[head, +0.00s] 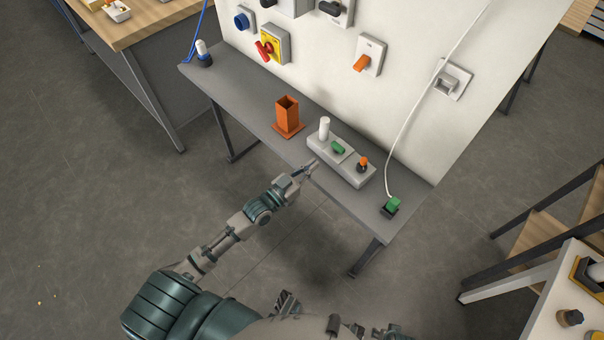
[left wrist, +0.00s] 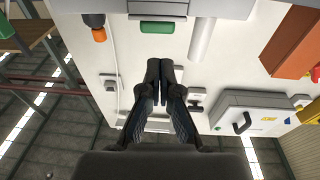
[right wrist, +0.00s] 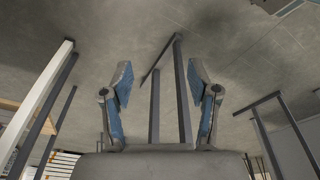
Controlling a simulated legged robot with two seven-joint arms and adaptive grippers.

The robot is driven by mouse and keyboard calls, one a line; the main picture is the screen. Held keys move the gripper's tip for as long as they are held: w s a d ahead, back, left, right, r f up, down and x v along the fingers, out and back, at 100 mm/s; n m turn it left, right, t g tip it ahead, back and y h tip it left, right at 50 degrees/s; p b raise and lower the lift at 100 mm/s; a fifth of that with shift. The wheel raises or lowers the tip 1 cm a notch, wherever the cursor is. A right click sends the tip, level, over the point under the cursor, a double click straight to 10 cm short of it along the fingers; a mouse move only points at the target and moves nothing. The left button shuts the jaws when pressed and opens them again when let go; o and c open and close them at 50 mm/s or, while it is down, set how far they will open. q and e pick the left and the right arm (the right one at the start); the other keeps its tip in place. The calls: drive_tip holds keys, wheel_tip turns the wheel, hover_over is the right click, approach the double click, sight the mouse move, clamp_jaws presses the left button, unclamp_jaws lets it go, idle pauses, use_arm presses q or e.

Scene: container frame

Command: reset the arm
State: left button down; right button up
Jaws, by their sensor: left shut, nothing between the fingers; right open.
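My left gripper (head: 311,168) is at the front edge of the grey table, close to the grey block with the green and orange parts. In the left wrist view my left gripper (left wrist: 160,76) has its two fingers together with nothing between them. My right gripper (right wrist: 160,78) shows in the right wrist view with its fingers wide apart and empty. Floor and metal legs lie beyond it. In the head view I cannot clearly make out the right gripper among my own parts at the bottom edge.
The grey table (head: 240,107) carries an orange square holder (head: 288,116), a grey block (head: 350,172) with a white cylinder (head: 324,127), and a green plug (head: 392,204). A white panel (head: 420,50) with switches stands behind. A side table (head: 550,318) is at right. Floor in front is open.

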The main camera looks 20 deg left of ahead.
use_arm(q)
drive_tip(key=shift+f+v, duration=0.15)
drive_tip(key=shift+v, duration=0.75)
drive_tip(key=shift+f+v, duration=0.2)
drive_tip(key=shift+v, duration=0.65)
use_arm(e)
drive_tip(key=shift+r, duration=0.1)
use_arm(q)
drive_tip(key=shift+w, duration=0.1)
drive_tip(key=s+a+f+n+g+y+p, duration=0.1)
drive_tip(key=s+f+g+y, duration=0.3)
drive_tip(key=f, duration=0.9)
drive_tip(key=s+f+n+g+y+p, duration=0.15)
drive_tip(key=s+f+g, duration=0.3)
drive_tip(key=f, duration=0.75)
drive_tip(key=s+f+g+y+p, duration=0.1)
drive_tip(key=s+f+g, duration=0.3)
drive_tip(key=s+f, duration=0.3)
drive_tip(key=s+d+f+g+y+p, duration=0.1)
drive_tip(key=s+f+g, duration=0.2)
drive_tip(key=s+f, duration=0.5)
drive_tip(key=s, duration=0.8)
drive_tip(key=shift+s+f+g, duration=0.3)
drive_tip(key=shift+f+g, duration=0.05)
use_arm(e)
drive_tip(key=s+f, duration=0.4)
drive_tip(key=f, duration=0.7)
drive_tip(key=shift+s+d+f+g, duration=0.2)
drive_tip(key=shift+d+g, duration=0.1)
